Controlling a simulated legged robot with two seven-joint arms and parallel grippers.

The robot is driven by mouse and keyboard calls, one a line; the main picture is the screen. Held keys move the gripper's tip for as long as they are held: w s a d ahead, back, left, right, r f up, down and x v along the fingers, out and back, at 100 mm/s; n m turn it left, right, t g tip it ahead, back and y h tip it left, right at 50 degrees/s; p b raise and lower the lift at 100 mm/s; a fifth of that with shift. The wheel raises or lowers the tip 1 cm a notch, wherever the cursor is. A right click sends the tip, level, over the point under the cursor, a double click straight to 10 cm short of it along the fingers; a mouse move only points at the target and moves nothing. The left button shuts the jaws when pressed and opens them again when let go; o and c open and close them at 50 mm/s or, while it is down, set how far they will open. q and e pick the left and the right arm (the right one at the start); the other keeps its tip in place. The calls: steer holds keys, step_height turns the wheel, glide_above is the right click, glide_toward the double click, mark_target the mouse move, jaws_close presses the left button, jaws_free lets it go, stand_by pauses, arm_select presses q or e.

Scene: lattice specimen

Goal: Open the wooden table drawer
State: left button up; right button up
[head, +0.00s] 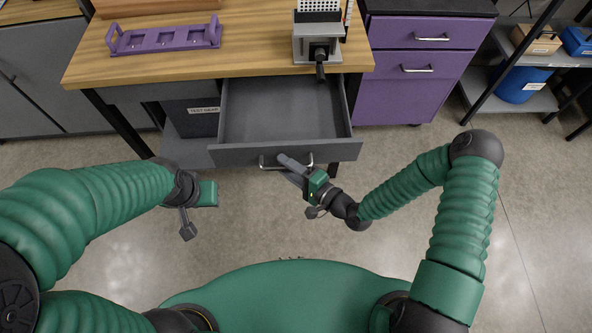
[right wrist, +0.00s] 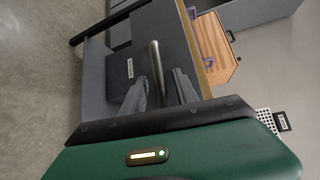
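The wooden table (head: 250,52) has a grey drawer (head: 280,112) that stands pulled well out; its empty inside shows. A metal bar handle (head: 265,163) is on the drawer front and also shows in the right wrist view (right wrist: 155,62). My right gripper (head: 287,168) is at the handle. In the right wrist view its two fingers (right wrist: 162,88) are apart, with the handle bar between them and gaps seeming to show beside it. My left gripper (head: 188,228) hangs left of the drawer front, clear of it; its finger opening is not clear.
A purple rack (head: 165,38) and a grey device with a dark lever (head: 318,48) stand on the tabletop. A purple cabinet (head: 412,85) is right of the drawer. A shelf with a blue drum (head: 520,84) is farther right. Floor in front is clear.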

steer(key=shift+d, duration=0.1)
steer(key=shift+s+d, duration=0.15)
steer(key=shift+d, duration=0.1)
steer(key=v, duration=1.6)
steer(key=shift+s+a, duration=0.1)
